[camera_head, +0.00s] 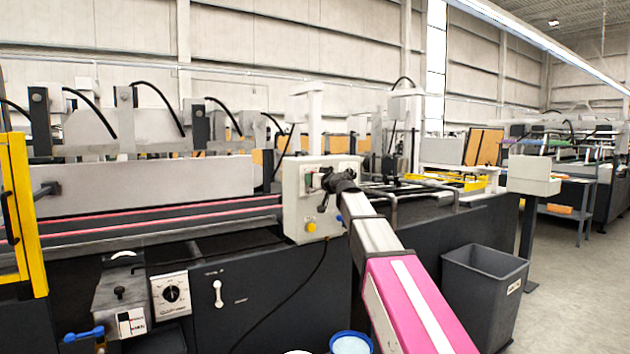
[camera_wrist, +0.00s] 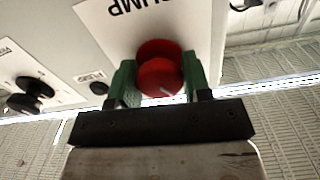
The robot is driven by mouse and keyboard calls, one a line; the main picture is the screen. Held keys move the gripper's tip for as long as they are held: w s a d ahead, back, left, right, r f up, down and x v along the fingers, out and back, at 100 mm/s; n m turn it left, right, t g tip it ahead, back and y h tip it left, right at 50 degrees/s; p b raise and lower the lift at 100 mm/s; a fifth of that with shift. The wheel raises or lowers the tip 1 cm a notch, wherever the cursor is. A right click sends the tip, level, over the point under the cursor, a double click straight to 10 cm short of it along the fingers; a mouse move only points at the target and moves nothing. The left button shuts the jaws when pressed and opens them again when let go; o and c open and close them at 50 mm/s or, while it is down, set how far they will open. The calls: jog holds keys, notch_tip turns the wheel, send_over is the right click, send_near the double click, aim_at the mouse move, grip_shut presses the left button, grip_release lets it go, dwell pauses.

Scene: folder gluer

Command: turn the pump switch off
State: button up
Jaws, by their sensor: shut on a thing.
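The pump switch (camera_wrist: 160,76) is a round red knob with a pale pointer mark, below a PUMP label that reads upside down in the wrist view. My gripper (camera_wrist: 160,84) has its green fingers on both sides of the knob and is shut on it. In the head view my gripper (camera_head: 328,184) is at the front of a pale control box (camera_head: 300,228) on the machine. The knob is hidden there behind my gripper and wrist.
Black knobs (camera_wrist: 34,88) sit on the same panel. A grey bin (camera_head: 485,292) and a blue-rimmed bucket (camera_head: 351,344) stand near my arm. Open floor lies at the right.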

jog(key=shift+n, duration=0.5)
jog(key=o, duration=0.9)
jog(key=shift+s, duration=0.1)
jog(key=v, duration=1)
jog(key=shift+s+d, duration=0.3)
